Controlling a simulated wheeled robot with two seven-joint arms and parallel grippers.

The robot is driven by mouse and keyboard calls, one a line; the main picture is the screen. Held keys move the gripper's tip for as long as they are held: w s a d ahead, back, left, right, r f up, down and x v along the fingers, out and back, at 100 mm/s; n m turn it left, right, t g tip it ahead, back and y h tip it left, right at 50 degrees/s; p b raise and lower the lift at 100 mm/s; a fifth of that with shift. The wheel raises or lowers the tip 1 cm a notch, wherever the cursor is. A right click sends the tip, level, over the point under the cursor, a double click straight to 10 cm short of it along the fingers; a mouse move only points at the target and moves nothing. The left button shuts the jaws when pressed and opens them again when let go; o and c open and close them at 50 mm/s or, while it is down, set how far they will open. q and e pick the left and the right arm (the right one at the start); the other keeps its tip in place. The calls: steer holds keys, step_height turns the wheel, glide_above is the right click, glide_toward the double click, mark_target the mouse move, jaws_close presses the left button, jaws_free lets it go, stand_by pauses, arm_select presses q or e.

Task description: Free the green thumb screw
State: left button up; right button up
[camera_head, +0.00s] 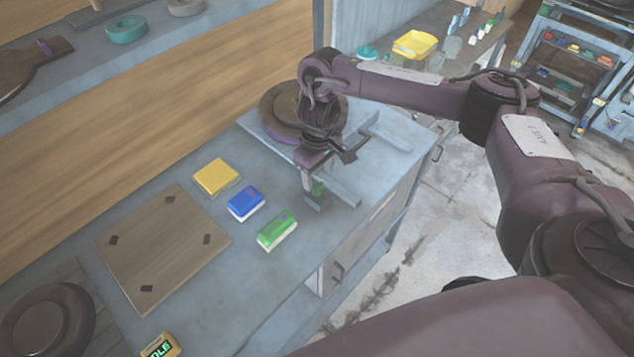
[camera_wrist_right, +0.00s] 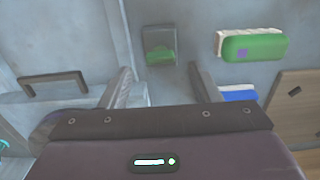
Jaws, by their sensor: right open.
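The green thumb screw (camera_head: 318,188) shows just below my right gripper (camera_head: 327,170), at the front of the plate press on the bench. In the right wrist view the green screw (camera_wrist_right: 160,56) sits on a small grey block (camera_wrist_right: 158,36), ahead of and roughly centred between the fingertips. My right gripper (camera_wrist_right: 162,78) is open, with a finger to each side and nothing between them. How far the fingertips are from the screw is hard to tell. A dark round plate (camera_head: 280,105) lies on the press behind the gripper, partly hidden by my arm. My left gripper is not in view.
Yellow (camera_head: 216,176), blue (camera_head: 246,202) and green (camera_head: 277,230) blocks stand in a row left of the gripper. A wooden board (camera_head: 165,240) lies further left. The bench ends at its right edge, above a drawer handle (camera_wrist_right: 53,82). A shelf runs behind.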

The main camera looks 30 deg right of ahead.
mark_target(318, 185)
step_height(318, 185, down, 2)
steer(key=shift+s+f, duration=0.1)
steer(key=shift+f, duration=0.25)
steer(key=shift+w+f, duration=0.2)
steer(key=shift+f, duration=0.65)
steer(key=shift+c, duration=0.6)
steer(key=c, duration=0.9)
steer(key=shift+o, duration=0.2)
